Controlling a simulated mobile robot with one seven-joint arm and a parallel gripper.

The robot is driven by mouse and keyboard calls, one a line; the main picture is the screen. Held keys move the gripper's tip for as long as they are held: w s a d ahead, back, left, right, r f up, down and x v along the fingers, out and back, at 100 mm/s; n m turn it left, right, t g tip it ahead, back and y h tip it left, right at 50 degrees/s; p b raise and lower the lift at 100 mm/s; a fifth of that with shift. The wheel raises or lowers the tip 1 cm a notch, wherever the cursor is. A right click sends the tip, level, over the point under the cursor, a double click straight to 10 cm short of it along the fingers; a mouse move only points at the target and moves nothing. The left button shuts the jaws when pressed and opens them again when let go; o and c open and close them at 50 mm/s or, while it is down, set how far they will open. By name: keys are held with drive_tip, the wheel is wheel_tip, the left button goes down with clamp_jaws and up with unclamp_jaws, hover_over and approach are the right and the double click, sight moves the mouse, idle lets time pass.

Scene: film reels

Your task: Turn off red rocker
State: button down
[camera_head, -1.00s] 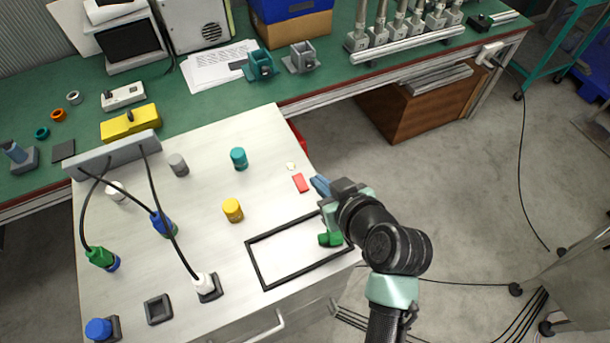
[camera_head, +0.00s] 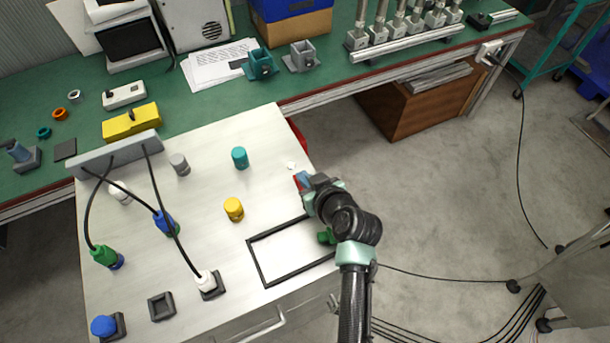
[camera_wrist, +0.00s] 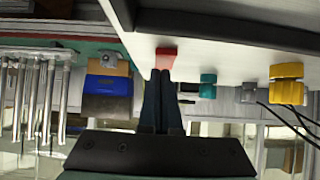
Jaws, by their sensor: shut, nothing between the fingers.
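The red rocker (camera_head: 297,183) is a small red piece on the right part of the white worktop (camera_head: 205,185). My gripper (camera_head: 303,178) is over it and hides most of it in the head view. In the wrist view the red rocker (camera_wrist: 166,57) is right at the tips of my shut fingers (camera_wrist: 161,73). I cannot tell whether they touch it or which way it is tilted. Nothing is between the fingers. A small pale round spot (camera_head: 291,166) is just behind the rocker.
A black rectangular frame (camera_head: 264,264) lies in front, with a green piece (camera_head: 325,236) near my arm. A yellow knob (camera_head: 233,209) and a teal knob (camera_head: 239,157) stand to the left. Cabled plugs are further left. Open floor lies right.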

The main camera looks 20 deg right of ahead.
drive_tip(key=shift+w+r+g+p, duration=0.2)
drive_tip(key=shift+g+p, duration=0.2)
drive_tip(key=shift+p, duration=0.5)
drive_tip(key=shift+f+b, duration=0.3)
drive_tip(key=shift+f, duration=0.1)
drive_tip(key=shift+w+r, duration=0.3)
drive_tip(key=shift+w, duration=0.4)
